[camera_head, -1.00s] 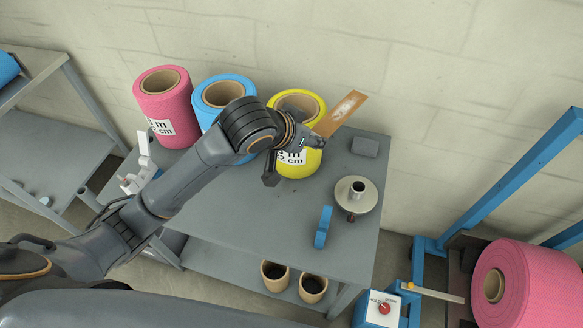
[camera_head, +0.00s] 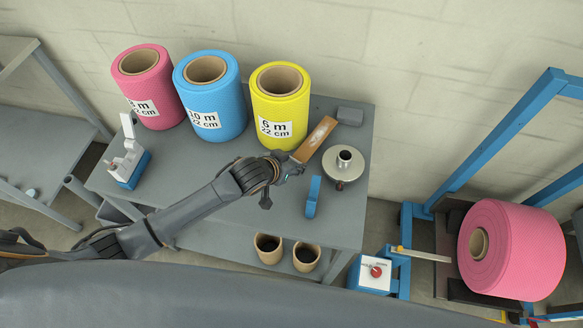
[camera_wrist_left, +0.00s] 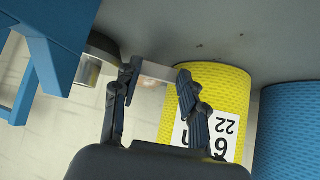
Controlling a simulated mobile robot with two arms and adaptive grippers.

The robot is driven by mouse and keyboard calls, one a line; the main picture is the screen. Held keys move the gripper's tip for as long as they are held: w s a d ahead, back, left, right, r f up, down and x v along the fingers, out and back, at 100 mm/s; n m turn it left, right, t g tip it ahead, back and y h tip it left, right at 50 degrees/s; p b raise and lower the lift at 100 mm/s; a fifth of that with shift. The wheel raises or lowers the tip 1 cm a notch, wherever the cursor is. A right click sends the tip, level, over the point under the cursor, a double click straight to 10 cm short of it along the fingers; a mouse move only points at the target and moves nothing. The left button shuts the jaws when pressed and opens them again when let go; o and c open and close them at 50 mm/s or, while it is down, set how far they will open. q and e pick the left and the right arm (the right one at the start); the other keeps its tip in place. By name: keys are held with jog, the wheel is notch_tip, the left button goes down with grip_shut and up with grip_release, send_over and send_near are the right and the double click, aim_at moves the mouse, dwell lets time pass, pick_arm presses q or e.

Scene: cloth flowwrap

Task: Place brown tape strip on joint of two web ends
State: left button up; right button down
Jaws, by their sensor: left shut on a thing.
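The brown tape strip (camera_head: 316,140) is held out from my left gripper (camera_head: 291,168), above the table in front of the yellow roll. A pale patch shows on its face. In the left wrist view the strip (camera_wrist_left: 156,71) is seen nearly edge-on between the two fingers of the left gripper (camera_wrist_left: 157,78), which are shut on it. The large pink roll (camera_head: 520,250) sits on the blue-framed machine at the right, well apart from the strip. I cannot make out the joint of the web ends. My right gripper is not in view.
The grey table (camera_head: 230,225) carries pink (camera_head: 150,90), blue (camera_head: 212,100) and yellow (camera_head: 280,105) rolls. A round metal stand (camera_head: 346,170), a blue tool (camera_head: 312,197) and a grey block (camera_head: 350,116) are near the strip. A control box (camera_head: 375,275) stands by the machine.

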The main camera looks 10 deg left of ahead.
pick_arm(q)
jog(key=shift+f, duration=1.8)
jog(key=o, duration=0.7)
jog(key=shift+o, duration=0.2)
